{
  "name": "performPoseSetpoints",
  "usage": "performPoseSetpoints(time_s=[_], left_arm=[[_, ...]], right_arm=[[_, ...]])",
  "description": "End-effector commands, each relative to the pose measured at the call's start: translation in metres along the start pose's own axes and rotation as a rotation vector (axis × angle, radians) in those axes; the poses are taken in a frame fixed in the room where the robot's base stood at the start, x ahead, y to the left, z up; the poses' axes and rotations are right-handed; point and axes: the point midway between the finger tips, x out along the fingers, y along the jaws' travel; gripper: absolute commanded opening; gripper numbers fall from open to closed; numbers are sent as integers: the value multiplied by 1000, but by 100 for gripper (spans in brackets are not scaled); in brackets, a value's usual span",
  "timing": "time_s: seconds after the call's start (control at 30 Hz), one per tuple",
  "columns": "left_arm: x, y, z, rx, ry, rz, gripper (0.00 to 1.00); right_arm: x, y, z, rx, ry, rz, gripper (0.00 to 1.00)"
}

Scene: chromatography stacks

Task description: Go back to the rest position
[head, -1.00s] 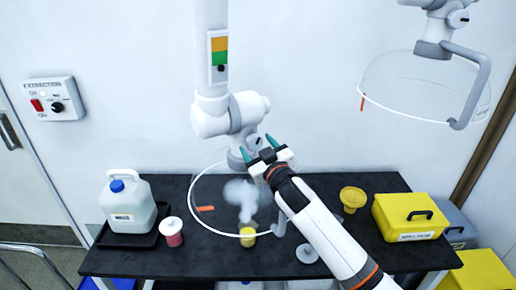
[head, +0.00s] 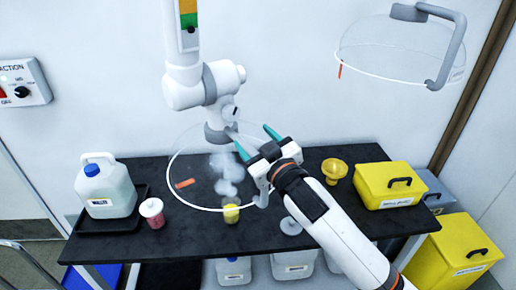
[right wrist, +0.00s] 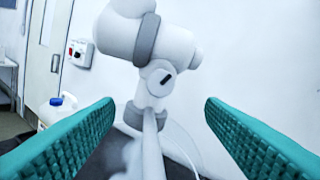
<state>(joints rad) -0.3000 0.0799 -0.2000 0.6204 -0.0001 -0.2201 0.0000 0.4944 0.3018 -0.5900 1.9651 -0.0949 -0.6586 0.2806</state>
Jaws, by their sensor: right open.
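My right gripper (head: 256,141) is open, with teal fingertips spread apart and nothing held between them. It is above the bench, just right of the lower joint of a white extraction arm (head: 205,92). That arm carries a clear hood with a white rim (head: 170,180) and an orange tab (head: 185,183). In the right wrist view the teal fingers stand wide on both sides, and the grey bar below the extraction arm's joint (right wrist: 151,145) shows between them. I cannot tell how near it is. My left gripper is not in view.
A yellow cup (head: 231,212) with vapour (head: 225,178) stands under the hood. The black bench (head: 330,212) also holds a white jug (head: 105,190), a pink jar (head: 152,213), a yellow funnel (head: 334,169) and a yellow box (head: 388,186). A second clear hood (head: 400,55) hangs upper right.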

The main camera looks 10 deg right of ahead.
Motion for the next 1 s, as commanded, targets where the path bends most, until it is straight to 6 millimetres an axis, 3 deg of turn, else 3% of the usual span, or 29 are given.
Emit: performPoseSetpoints(time_s=[0.13, 0.43, 0.57, 0.67, 0.77, 0.9, 1.0], left_arm=[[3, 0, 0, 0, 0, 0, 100], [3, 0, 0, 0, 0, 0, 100], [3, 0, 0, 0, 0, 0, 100], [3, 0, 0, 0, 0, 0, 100], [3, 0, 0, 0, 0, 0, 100], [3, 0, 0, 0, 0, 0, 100], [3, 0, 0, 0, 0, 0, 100]], right_arm=[[-10, 0, 0, -1, 0, 0, 64], [-11, 0, 0, 0, 1, 0, 64], [-19, 2, -16, 23, 49, -7, 64], [-43, 8, -55, 74, 172, -23, 64], [-86, 16, -109, 142, 363, -45, 64], [-164, 29, -178, 226, 657, -63, 64], [-216, 39, -210, 266, 828, -65, 64]])
